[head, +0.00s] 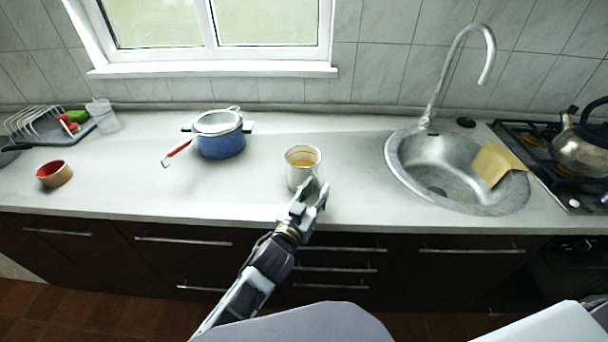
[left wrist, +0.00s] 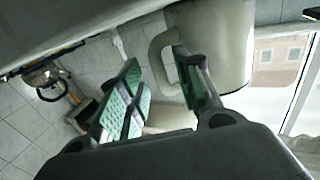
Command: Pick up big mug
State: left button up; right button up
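The big mug (head: 302,168) is a cream-white mug with a yellowish inside, upright on the counter in the middle of the head view. My left gripper (head: 310,193) is at its near side, close to the counter's front edge. In the left wrist view, the mug (left wrist: 232,45) fills the upper right, and its handle (left wrist: 157,58) reaches into the space between the fingers. The left gripper (left wrist: 162,92) is open there, one padded finger on each side of the handle. Whether a finger touches the mug is unclear. My right gripper is not in view.
A blue pot (head: 221,143) with a strainer and red handle stands left of the mug. A red-brown bowl (head: 54,174) is farther left. The sink (head: 408,178), holding a yellow cloth (head: 494,163), is to the right, with a kettle (head: 583,150) beyond. Counter around the mug is clear.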

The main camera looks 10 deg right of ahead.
pick_arm(q)
jog(key=shift+w+d, duration=0.15)
jog(key=shift+c, duration=0.3)
grip_shut()
dwell(0.3)
jog(key=shift+r, duration=0.15)
